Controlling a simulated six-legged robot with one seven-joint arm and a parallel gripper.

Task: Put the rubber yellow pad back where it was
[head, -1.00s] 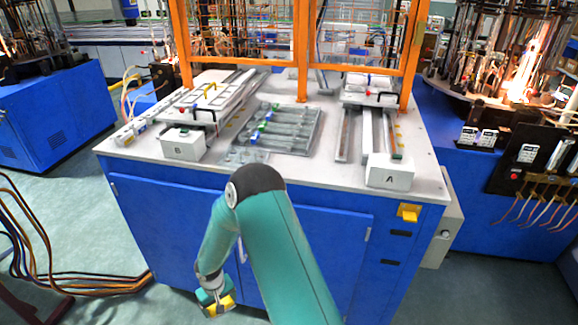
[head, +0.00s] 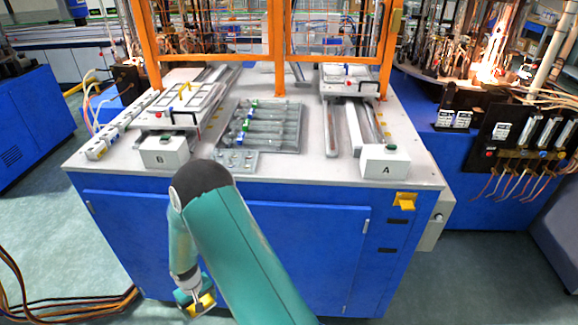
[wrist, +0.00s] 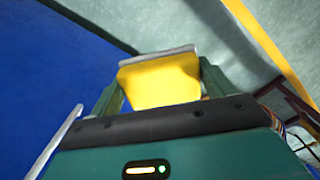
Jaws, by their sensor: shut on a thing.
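The yellow rubber pad (wrist: 160,82) is between the two fingers of my gripper (wrist: 158,88) in the wrist view, with a grey edge along its far side. In the head view the pad (head: 206,301) shows small at the bottom, in my gripper (head: 198,306). My gripper is shut on it, low in front of the blue cabinet (head: 270,240) and well below the worktop. A similar yellow piece (head: 405,201) sits on the cabinet's upper right front.
The white worktop (head: 300,170) carries boxes marked B (head: 163,151) and A (head: 384,162), and a grey tray (head: 270,128) of glass parts. An orange frame (head: 279,50) stands behind. Cables (head: 80,308) lie on the floor at lower left.

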